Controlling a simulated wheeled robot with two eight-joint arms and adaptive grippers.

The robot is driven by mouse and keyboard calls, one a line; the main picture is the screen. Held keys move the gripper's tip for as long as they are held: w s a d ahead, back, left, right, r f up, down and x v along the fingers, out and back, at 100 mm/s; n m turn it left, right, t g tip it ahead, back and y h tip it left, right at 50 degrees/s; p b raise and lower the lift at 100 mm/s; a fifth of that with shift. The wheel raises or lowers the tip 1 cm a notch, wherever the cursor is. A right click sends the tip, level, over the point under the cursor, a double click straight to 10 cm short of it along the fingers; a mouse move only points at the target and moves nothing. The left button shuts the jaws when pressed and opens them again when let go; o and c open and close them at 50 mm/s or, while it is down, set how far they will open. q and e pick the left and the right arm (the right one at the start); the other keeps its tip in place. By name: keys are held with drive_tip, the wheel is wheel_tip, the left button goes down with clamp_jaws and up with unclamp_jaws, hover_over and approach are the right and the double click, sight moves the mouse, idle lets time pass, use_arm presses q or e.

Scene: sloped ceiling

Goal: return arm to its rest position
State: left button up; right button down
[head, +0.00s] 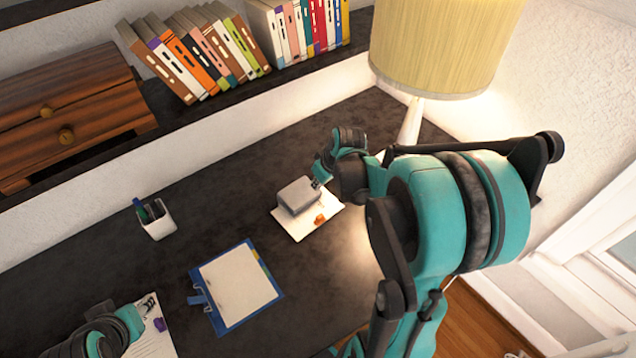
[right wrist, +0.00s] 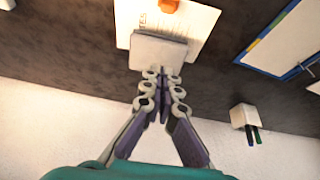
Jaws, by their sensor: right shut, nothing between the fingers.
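My right arm reaches in from the right in the head view. Its gripper (head: 318,182) is low over the desk, right beside a grey block (head: 298,196). In the right wrist view my right gripper (right wrist: 162,76) has its fingers together, with nothing between them, and the tips at the edge of the grey block (right wrist: 158,52). I cannot tell whether they touch it. The block lies on a white sheet (head: 293,232) next to a small orange object (head: 320,219). My left gripper (head: 128,322) is at the lower left over a paper; its fingers are not clear.
A lamp (head: 440,50) stands behind my right arm. A blue clipboard (head: 240,285) and a pen cup (head: 155,222) are on the dark desk. Books (head: 190,55) and a wooden drawer box (head: 70,115) sit on the shelf.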

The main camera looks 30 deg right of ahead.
drive_tip(key=s+a+r+m+t+b, duration=0.1)
drive_tip(key=s+a+b, duration=0.4)
drive_tip(key=s+a, duration=0.8)
wheel_tip(320, 180, up, 2)
drive_tip(key=shift+s+a+r+m+t+h+b, duration=0.1)
drive_tip(key=shift+s+a+m+t+h+b, duration=0.15)
drive_tip(key=shift+a+t, duration=0.65)
